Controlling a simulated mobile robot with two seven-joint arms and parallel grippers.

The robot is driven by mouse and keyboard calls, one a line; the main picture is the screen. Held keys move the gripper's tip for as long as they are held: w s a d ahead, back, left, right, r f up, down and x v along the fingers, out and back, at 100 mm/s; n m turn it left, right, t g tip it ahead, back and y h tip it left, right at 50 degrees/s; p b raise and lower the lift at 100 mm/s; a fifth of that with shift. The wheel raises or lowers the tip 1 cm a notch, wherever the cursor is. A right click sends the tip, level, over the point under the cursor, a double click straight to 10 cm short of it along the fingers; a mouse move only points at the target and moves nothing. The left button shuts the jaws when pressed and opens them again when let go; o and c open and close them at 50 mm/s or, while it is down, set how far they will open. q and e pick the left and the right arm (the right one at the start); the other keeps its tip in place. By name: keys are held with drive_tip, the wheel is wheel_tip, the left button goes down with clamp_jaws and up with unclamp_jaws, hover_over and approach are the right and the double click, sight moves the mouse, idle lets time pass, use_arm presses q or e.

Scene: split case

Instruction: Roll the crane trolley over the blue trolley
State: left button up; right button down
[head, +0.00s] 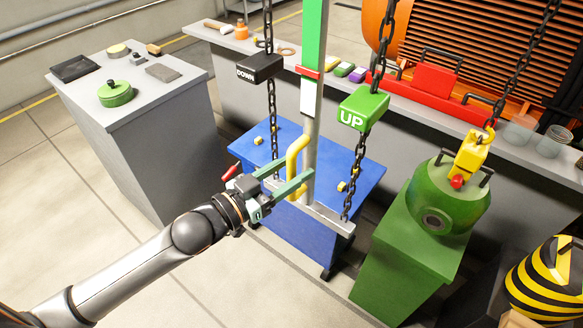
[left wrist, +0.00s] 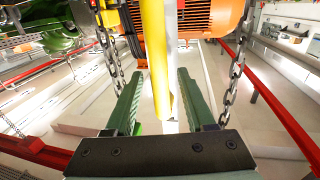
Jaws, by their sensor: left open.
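The blue trolley (head: 350,168) stands on wheels at the middle, with small yellow blocks on its top. A grey vertical post with a yellow handle (head: 293,158) hangs in front of it; I cannot tell the crane trolley itself apart from above. My left gripper (head: 297,169) is open, its green fingers on either side of the handle. In the left wrist view the yellow handle (left wrist: 155,60) runs between the open fingers (left wrist: 158,78); contact is unclear. A yellow hook (head: 471,150) hangs on a chain at a green round casing (head: 445,200), right of the blue trolley.
Black DOWN (head: 258,67) and green UP (head: 362,107) boxes hang on chains beside the post. A grey cabinet (head: 150,130) stands left, a long bench (head: 240,75) behind. Floor at front left is clear.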

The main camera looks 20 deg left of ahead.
use_arm(q)
clamp_jaws()
idle(0.4)
idle(1.0)
